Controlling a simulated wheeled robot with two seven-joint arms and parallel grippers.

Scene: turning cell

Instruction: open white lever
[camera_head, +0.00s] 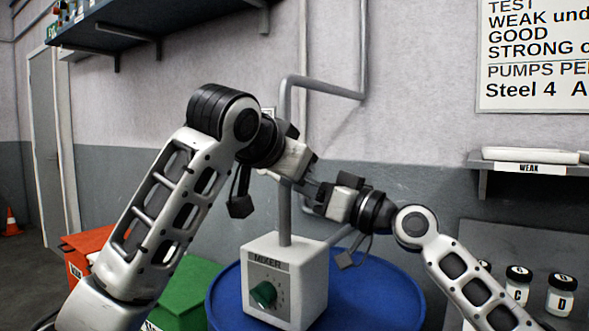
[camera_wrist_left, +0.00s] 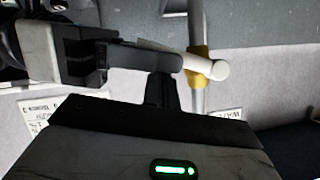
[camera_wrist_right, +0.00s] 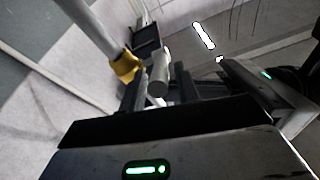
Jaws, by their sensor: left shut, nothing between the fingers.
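The white lever (camera_wrist_left: 205,65) sits on a yellow collar (camera_wrist_left: 198,78) around a grey pipe. In the right wrist view the lever (camera_wrist_right: 158,75) shows its rounded end, close to the yellow collar (camera_wrist_right: 125,66). My right gripper (camera_wrist_right: 160,98) looks open, its dark fingers on either side of the lever end; whether they touch it I cannot tell. My left gripper (camera_wrist_left: 161,90) is shut and empty, just beside the lever. In the head view the arms hide the lever, and both grippers meet near the grey pipe (camera_head: 285,212).
The white mixer box (camera_head: 285,285) with a green knob stands on a blue drum top (camera_head: 385,305) below the grippers. A green box (camera_head: 185,295) and an orange box (camera_head: 85,245) are at lower left. Labelled jars (camera_head: 560,292) and a shelf (camera_head: 485,160) are at right.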

